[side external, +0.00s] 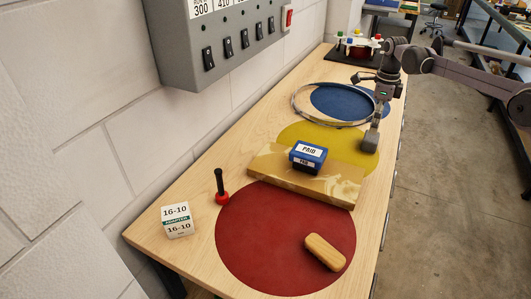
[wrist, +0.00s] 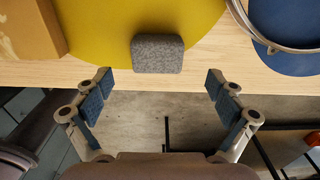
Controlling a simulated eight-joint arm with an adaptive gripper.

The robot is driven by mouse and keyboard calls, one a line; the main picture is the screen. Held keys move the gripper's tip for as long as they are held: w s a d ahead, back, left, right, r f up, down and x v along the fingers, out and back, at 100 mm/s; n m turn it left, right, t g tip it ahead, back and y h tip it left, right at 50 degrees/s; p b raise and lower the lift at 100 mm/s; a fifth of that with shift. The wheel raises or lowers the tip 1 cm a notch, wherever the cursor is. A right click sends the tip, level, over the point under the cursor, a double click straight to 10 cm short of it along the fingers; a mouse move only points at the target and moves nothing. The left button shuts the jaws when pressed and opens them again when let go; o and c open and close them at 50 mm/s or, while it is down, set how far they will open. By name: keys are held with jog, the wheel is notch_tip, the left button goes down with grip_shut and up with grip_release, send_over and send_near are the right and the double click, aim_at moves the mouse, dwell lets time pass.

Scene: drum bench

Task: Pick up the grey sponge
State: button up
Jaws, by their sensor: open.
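The grey sponge (wrist: 157,53) is a small speckled block in the wrist view. It rests on the near rim of the yellow disc (wrist: 105,20), close to the bench's edge. In the side external view the sponge (side external: 371,142) shows directly below my gripper (side external: 376,120). In the wrist view my gripper (wrist: 158,88) is wide open. Its two blue-padded fingers are spread to either side, with nothing between the tips. The sponge lies just ahead of the fingertips in that picture, and I cannot tell the height gap.
A marbled board (side external: 265,169) carrying a blue PAID stamp box (side external: 308,156) lies beside the yellow disc. A metal hoop (side external: 301,110) lies over the blue disc (side external: 345,101). Floor shows beyond the bench edge.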

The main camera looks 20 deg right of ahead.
aim_at(372, 136)
jog(key=shift+s+f, duration=0.2)
jog(key=shift+f, duration=3.15)
jog(key=c, duration=0.9)
